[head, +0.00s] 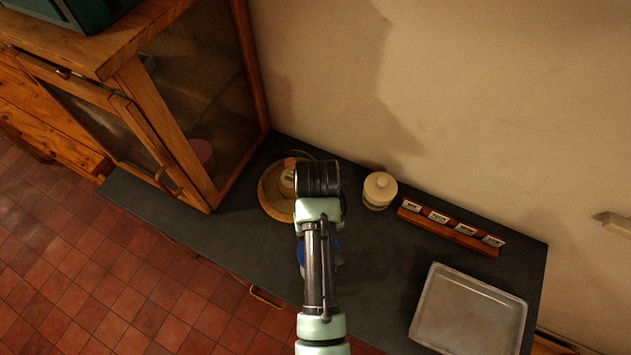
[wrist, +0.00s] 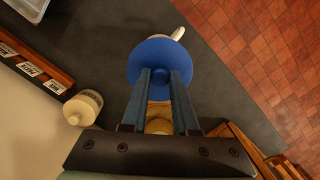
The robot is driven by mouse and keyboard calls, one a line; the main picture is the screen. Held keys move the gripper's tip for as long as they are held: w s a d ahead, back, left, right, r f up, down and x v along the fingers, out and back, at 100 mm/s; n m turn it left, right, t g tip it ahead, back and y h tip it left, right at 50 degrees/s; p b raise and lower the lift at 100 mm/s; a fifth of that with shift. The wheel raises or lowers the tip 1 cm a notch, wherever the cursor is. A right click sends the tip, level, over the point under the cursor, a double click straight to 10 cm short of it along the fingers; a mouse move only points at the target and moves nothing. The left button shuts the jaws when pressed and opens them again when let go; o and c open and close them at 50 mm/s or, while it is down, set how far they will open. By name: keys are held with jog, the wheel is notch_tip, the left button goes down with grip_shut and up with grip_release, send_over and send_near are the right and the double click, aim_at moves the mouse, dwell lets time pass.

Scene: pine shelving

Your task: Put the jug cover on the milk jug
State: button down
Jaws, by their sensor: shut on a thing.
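The jug cover is a blue disc (wrist: 152,52) with a small knob, seen in the wrist view. My gripper (wrist: 160,76) is shut on the knob. The milk jug (wrist: 179,34) is mostly hidden behind the cover; only a pale piece shows past the cover's upper right edge. I cannot tell whether the cover touches the jug. In the head view, my arm hides most of this spot, and a blue edge (head: 336,245) shows beside my arm link. The fingertips are hidden there.
A round wooden board (head: 272,194) lies beyond my arm near a glass-sided cabinet (head: 205,90). A cream lidded jar (head: 380,189), a wooden rack with labels (head: 450,228) and a metal tray (head: 470,308) stand to the right on the dark counter (head: 180,232).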

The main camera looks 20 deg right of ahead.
jog(key=shift+a+f+b, duration=0.15)
jog(key=shift+f+b, duration=0.3)
jog(key=shift+f, duration=0.1)
notch_tip(320, 180, down, 4)
jog(key=b, duration=0.4)
jog(key=shift+r, duration=0.15)
jog(key=shift+f, duration=0.7)
jog(key=c, duration=0.6)
grip_release()
jog(key=shift+o, duration=0.3)
jog(key=o, duration=0.4)
jog(key=shift+r, duration=0.1)
